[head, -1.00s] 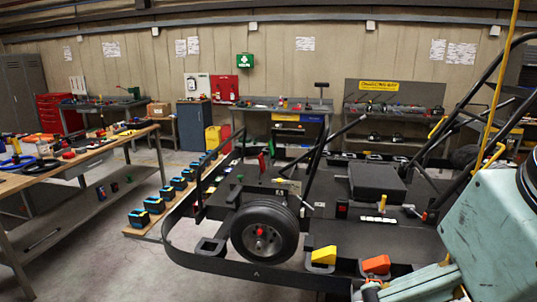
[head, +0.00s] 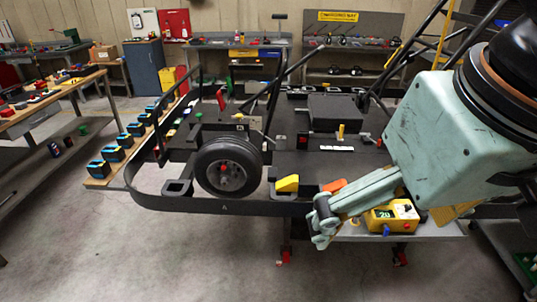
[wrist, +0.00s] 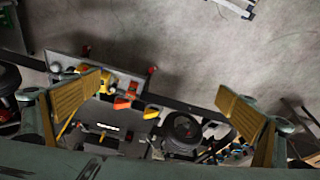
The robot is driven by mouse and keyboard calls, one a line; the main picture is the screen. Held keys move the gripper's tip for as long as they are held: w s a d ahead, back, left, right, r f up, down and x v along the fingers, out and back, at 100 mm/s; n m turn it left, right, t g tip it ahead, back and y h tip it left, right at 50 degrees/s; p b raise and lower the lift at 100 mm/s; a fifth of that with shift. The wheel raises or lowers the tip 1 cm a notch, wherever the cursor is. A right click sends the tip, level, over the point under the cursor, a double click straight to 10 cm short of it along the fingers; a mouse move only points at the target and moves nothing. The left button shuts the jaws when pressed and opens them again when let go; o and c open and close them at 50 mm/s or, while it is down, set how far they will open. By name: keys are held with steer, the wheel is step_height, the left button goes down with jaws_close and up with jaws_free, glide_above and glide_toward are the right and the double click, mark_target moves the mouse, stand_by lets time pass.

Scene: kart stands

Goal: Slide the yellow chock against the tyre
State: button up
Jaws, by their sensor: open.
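The yellow chock (head: 287,184) sits on the dark kart platform in the head view, right of the black tyre (head: 229,166) with its grey hub. A gap shows between chock and tyre. An orange chock (head: 334,186) lies further right, partly behind my arm. My gripper (head: 320,222) is in front of the platform's edge bar, right of the yellow chock and apart from it. In the wrist view my gripper (wrist: 163,100) is open and empty, its tan finger pads wide apart. The tyre (wrist: 183,130) and the orange chock (wrist: 122,102) show small between them.
A black edge bar (head: 225,207) runs along the platform front. Workbench (head: 55,87) and blue-black boxes (head: 113,153) lie left. The floor in front is clear.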

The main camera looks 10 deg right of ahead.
steer(key=shift+c, duration=0.5)
